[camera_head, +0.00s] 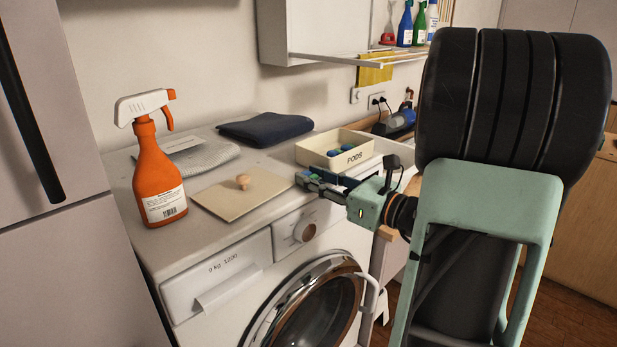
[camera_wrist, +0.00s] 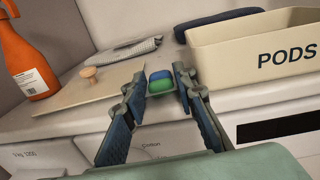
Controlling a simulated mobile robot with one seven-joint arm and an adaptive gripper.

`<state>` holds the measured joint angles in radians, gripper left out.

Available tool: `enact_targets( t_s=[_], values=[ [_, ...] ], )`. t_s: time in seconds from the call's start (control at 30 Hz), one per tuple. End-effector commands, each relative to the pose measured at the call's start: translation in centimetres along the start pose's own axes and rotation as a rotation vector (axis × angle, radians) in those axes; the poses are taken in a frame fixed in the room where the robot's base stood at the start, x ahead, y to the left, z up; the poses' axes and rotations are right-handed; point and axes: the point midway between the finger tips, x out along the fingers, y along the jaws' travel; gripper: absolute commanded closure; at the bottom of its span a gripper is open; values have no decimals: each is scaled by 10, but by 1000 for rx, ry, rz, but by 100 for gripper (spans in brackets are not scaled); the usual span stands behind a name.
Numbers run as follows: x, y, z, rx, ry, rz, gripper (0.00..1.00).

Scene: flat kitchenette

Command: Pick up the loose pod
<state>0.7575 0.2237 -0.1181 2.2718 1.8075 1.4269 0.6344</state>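The loose pod (camera_wrist: 160,82), blue and green, lies on the white worktop left of the PODS box, as the wrist view shows. My gripper (camera_wrist: 158,86) is open, with one dark finger on each side of the pod in that view. I see a gap on both sides and no clear contact. How far the pod sits between the fingertips is hard to tell. In the head view my gripper (camera_head: 318,181) is low at the worktop's front edge, before the box, and its fingers mostly hide the pod.
The cream PODS box (camera_head: 368,155) holds several pods and stands close behind my gripper. A beige board (camera_head: 222,203) with a wooden knob (camera_head: 243,181), an orange spray bottle (camera_head: 158,180), a grey cloth (camera_head: 205,157) and a dark folded towel (camera_head: 265,129) lie or stand to the left.

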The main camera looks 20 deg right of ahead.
Motion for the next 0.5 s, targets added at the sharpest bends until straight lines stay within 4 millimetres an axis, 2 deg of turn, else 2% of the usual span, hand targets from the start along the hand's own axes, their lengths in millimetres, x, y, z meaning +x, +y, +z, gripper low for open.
enact_targets(
  t_s=[0.07, 0.17, 0.5],
  values=[
    [0, 0, 0, 0, 0, -1, 77],
    [0, 0, 0, 0, 0, -1, 88],
    [0, 0, 1, -1, 0, 0, 89]
  ],
)
